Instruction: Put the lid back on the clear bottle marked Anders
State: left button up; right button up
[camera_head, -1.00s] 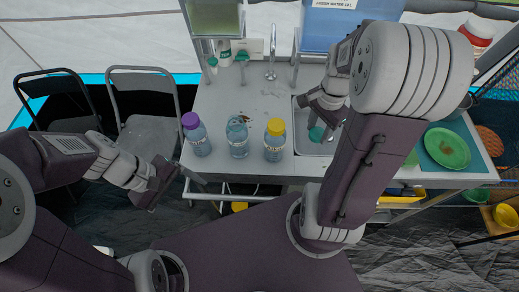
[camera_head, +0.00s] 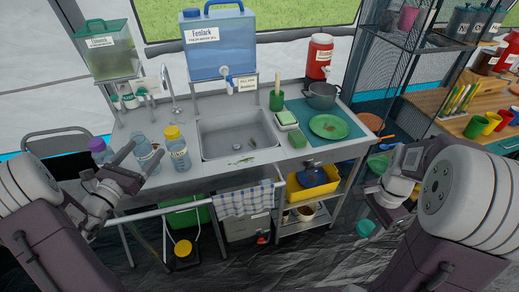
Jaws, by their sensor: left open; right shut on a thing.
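The clear bottle without a lid (camera_head: 148,150) stands upright on the counter, between a bottle with a purple lid (camera_head: 98,146) and one with a yellow lid (camera_head: 177,150). Its label is too small to read here. My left gripper (camera_head: 138,161) is open, with its fingers at the lidless bottle and partly covering it. I cannot tell whether they touch it. My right gripper (camera_head: 378,214) is shut on a teal lid (camera_head: 366,228), low at the right, in front of the counter and away from the bottles.
The sink (camera_head: 238,135) lies right of the bottles. A blue water container (camera_head: 215,45) stands behind it. A green plate (camera_head: 328,127), a pot (camera_head: 321,95) and a red jug (camera_head: 318,55) are at the right. A towel rail (camera_head: 190,208) runs along the front.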

pick_arm(q)
jog(key=s+a+f+n+y, duration=0.1)
jog(key=s+a+f+n, duration=0.1)
jog(key=a+f, duration=0.1)
pick_arm(e)
jog(key=shift+s+d+f+b, duration=0.3)
jog(key=shift+s+d+f, duration=0.25)
jog(key=shift+s, duration=0.05)
jog(key=shift+w+a+f, duration=0.25)
jog(key=shift+w+a, duration=0.05)
pick_arm(q)
jog(key=n+y, duration=0.1)
jog(key=y, duration=0.1)
send_near(137, 152)
jog(key=w, duration=0.1)
pick_arm(e)
jog(key=shift+s+d, duration=0.1)
jog(key=shift+d, duration=0.05)
pick_arm(q)
jog(key=shift+t, duration=0.3)
jog(key=w, duration=0.3)
jog(key=w+d, duration=0.1)
jog(key=w, duration=0.2)
jog(key=shift+w+d+f, duration=0.2)
jog(key=shift+w, duration=0.1)
pick_arm(e)
jog(key=shift+r, duration=0.25)
pick_arm(q)
jog(key=shift+w, duration=0.2)
